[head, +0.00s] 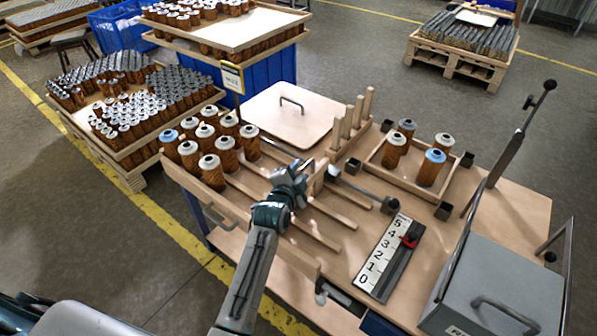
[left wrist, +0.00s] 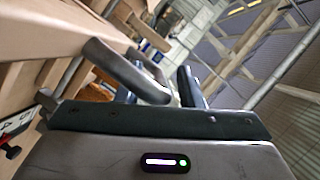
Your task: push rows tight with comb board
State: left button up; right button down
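Several brown filter cartridges with pale caps stand close together in rows (head: 225,158) at the left end of the workbench, one with a blue cap. Wooden lane strips (head: 310,235) run from them to the right. A small upright wooden board (head: 318,178), perhaps part of the comb board, stands beside my left gripper (head: 300,168), right of the rows. In the left wrist view a grey bar (left wrist: 125,70) overlaps one finger. My left gripper's fingers (left wrist: 160,92) look apart, with a gap between bar and right finger. Whether they touch the bar is unclear. My right gripper is out of view.
A pale board with a handle (head: 285,125) lies behind the lanes, beside upright pegs (head: 348,118). A tray (head: 402,183) holds several cartridges. A numbered scale (head: 385,255) lies at the front, near a grey box (head: 510,285). Full pallets (head: 135,165) stand at left.

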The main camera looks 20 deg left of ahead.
pick_arm(q)
grip_shut()
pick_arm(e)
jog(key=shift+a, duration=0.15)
pick_arm(q)
jog(key=shift+a, duration=0.15)
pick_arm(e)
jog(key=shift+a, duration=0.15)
